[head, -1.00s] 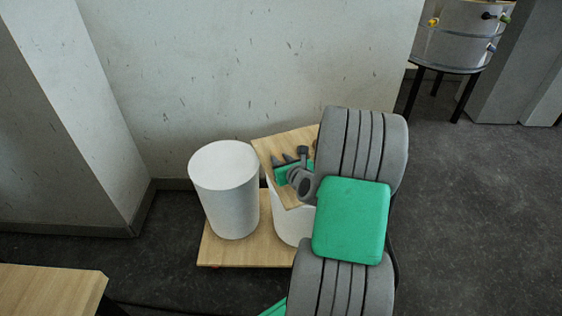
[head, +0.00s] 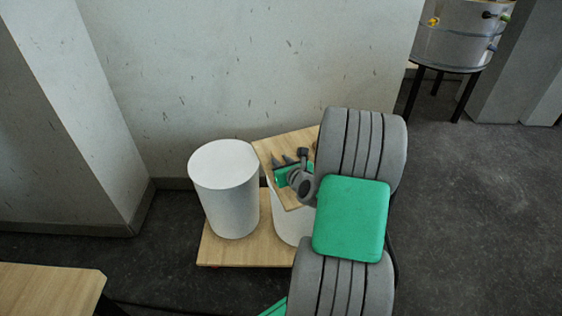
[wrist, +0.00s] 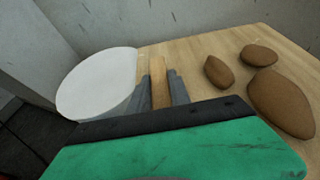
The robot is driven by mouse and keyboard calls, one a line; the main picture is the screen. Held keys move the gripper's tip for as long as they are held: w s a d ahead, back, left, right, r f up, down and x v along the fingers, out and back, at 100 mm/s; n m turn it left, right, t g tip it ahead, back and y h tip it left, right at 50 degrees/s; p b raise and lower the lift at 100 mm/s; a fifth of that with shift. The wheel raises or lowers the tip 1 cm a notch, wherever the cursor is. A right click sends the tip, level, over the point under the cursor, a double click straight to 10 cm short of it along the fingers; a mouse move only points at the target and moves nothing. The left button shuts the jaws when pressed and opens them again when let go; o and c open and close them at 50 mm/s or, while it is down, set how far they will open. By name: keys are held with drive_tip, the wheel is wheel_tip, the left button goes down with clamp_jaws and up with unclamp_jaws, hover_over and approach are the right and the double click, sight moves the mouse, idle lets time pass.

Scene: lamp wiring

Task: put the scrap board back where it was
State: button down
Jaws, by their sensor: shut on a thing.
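The scrap board (head: 270,149) is a pale wooden board over the right white cylinder (head: 287,226), most of which it and my arm hide. I cannot tell whether it rests on that cylinder or is held just above it. My gripper (head: 286,162) is at the board's left part. In the wrist view its grey fingers (wrist: 160,90) are closed on an upright wooden strip (wrist: 159,78), which looks like part of the board (wrist: 195,50). Several brown lumps (wrist: 278,98) lie on the board, right of the fingers.
A second white cylinder (head: 226,195) stands close on the left, also in the wrist view (wrist: 97,83). Both cylinders are on a low wooden platform (head: 225,252). A wall (head: 240,70) is close behind. A wooden table (head: 45,290) is at lower left. A round stand (head: 450,50) is at far right.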

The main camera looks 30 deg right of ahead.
drive_tip(key=c, duration=1.1)
unclamp_jaws()
drive_tip(key=shift+c, duration=0.2)
drive_tip(key=p+v, duration=0.3)
drive_tip(key=v, duration=0.4)
drive_tip(key=shift+r, duration=0.1)
drive_tip(key=shift+s+a+r, duration=0.15)
drive_tip(key=shift+s, duration=0.25)
drive_tip(key=a+r+n+g+y+p, duration=0.5)
drive_tip(key=a+r+n+p, duration=1.1)
drive_tip(key=r+n+p, duration=0.3)
drive_tip(key=s+a+r+n+g+p, duration=0.1)
drive_tip(key=s+a+r+n+p, duration=0.1)
drive_tip(key=r+n+p, duration=0.3)
drive_tip(key=s+a+r+n+g+h+p, duration=0.1)
drive_tip(key=s+r+n+p, duration=0.4)
drive_tip(key=r, duration=0.6)
drive_tip(key=s+a+r+n+g+h+p, duration=0.1)
drive_tip(key=s+a+r+n+p, duration=0.3)
drive_tip(key=r+n, duration=0.4)
drive_tip(key=shift+s+a+n+g+p, duration=0.3)
drive_tip(key=shift+a+g+p, duration=0.25)
drive_tip(key=shift+g+p, duration=0.3)
